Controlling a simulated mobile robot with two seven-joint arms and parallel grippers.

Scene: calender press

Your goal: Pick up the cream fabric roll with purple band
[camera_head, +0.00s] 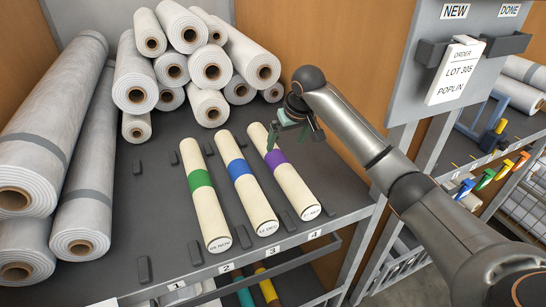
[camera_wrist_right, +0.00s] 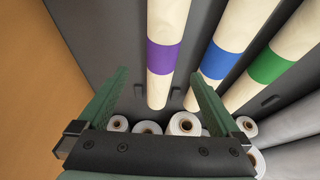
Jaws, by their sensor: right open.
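The cream fabric roll with purple band (camera_head: 292,185) lies on the dark shelf, rightmost of three cream rolls, with a small dated label on its near end. My right gripper (camera_head: 294,137) is open above the far part of this roll, just beyond the purple band. In the right wrist view the purple-banded roll (camera_wrist_right: 165,57) shows between the two green fingers (camera_wrist_right: 160,82), apart from them, with nothing held. My left gripper is not in view.
A blue-banded roll (camera_head: 245,183) and a green-banded roll (camera_head: 204,195) lie to the left. Small dark stops stand between the rolls. A stack of grey-white rolls (camera_head: 210,70) stands behind, and large grey rolls (camera_head: 45,130) lie at left. A wooden panel (camera_head: 320,40) bounds the right.

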